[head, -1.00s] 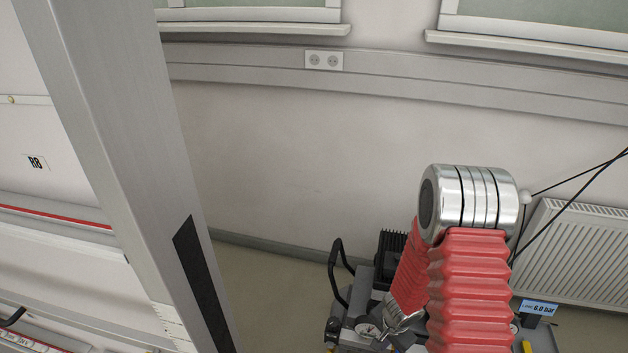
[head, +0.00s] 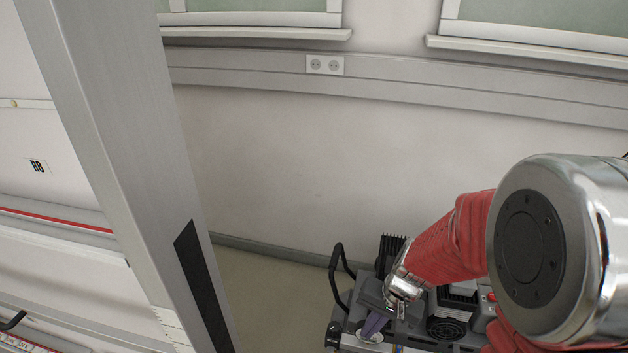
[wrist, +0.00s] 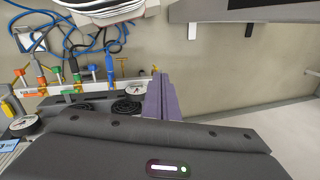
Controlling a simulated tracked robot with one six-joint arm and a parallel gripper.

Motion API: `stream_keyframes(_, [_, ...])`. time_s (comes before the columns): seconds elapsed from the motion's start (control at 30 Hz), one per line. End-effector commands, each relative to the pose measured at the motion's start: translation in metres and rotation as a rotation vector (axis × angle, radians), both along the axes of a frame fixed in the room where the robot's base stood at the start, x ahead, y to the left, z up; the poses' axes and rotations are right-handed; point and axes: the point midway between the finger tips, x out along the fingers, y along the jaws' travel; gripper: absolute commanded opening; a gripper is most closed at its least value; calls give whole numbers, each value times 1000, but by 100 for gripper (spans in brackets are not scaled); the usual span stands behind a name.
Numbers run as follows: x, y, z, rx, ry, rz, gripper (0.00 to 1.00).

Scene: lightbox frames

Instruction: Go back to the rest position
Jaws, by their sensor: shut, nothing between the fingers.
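My gripper (head: 375,325) is low over my own body in the head view, beneath the red-sleeved forearm, with its purple fingers pointing down. In the wrist view the purple fingers of my gripper (wrist: 160,97) lie together, shut and empty. My large silver elbow joint fills the lower right of the head view and hides part of my body behind it.
In the wrist view, blue hoses (wrist: 60,22) and coloured fittings show beside a gauge (wrist: 23,125), above a pale floor (wrist: 235,70). In the head view a grey post (head: 120,160) stands at left. The wall (head: 290,150) has a socket (head: 325,65).

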Motion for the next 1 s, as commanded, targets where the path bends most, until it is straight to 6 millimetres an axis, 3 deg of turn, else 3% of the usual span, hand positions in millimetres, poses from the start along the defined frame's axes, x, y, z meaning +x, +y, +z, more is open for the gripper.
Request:
stream_keyframes(0.3, [-32, -5, 59, -61, -35, 125, 0])
stream_keyframes(1.0, [-94, -30, 162, -258, -196, 293, 0])
